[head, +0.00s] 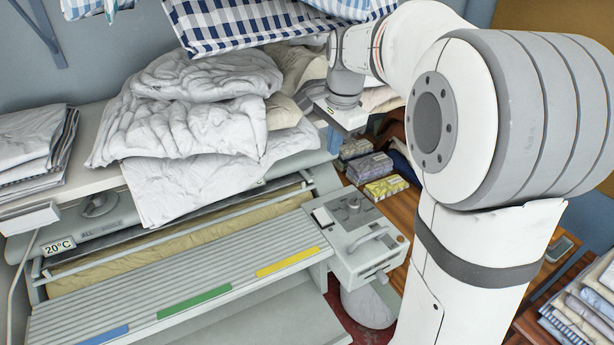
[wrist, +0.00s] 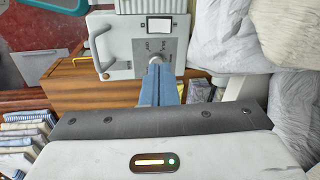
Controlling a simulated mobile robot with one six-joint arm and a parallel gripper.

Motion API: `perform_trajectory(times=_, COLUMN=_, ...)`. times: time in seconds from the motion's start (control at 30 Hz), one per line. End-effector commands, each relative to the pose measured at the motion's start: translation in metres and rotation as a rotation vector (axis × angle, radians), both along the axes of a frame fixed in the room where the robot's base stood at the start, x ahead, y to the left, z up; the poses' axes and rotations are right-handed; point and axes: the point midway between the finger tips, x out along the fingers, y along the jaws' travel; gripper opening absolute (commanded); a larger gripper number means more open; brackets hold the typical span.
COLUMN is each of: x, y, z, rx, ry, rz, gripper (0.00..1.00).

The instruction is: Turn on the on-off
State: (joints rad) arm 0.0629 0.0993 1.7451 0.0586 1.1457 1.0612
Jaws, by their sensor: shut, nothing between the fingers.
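The rotary ironer's control box (head: 357,232) is at the right end of the slatted board. It also shows in the wrist view (wrist: 120,48), with a grey switch plate (wrist: 140,46) bearing small lettering too blurred to read surely. My gripper (wrist: 156,65) is shut and empty, its blue fingers reaching over the lower part of that plate. The fingertips hide part of the plate, so I cannot tell whether they touch it or how the on-off stands. In the head view my gripper's body is above and behind the box; its fingertips cannot be made out.
White crumpled linen (head: 205,110) lies piled on the ironer beside my wrist. Checked cloths (head: 250,25) hang above. Small boxes (head: 385,187) stand on the wooden surface behind the control box. Folded cloths (head: 590,305) are at the lower right. A grey handle (head: 372,238) sticks up from the box.

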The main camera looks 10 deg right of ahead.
Motion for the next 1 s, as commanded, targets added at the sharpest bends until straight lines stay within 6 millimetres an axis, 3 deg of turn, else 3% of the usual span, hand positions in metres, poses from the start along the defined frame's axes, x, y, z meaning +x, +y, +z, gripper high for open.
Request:
perform_trajectory(times=0.17, x=0.02, y=-0.002, z=0.003, rx=0.02, ry=0.012, rz=-0.101, gripper=0.0)
perform_trajectory(times=0.57, x=0.021, y=-0.003, z=0.0, rx=0.021, ry=0.012, rz=-0.11, gripper=0.0)
perform_trajectory(times=0.77, x=0.024, y=-0.001, z=-0.025, rx=0.022, ry=0.016, rz=-0.108, gripper=0.0)
perform_trajectory(times=1.0, x=0.032, y=0.001, z=-0.076, rx=0.022, ry=0.016, rz=-0.108, gripper=0.0)
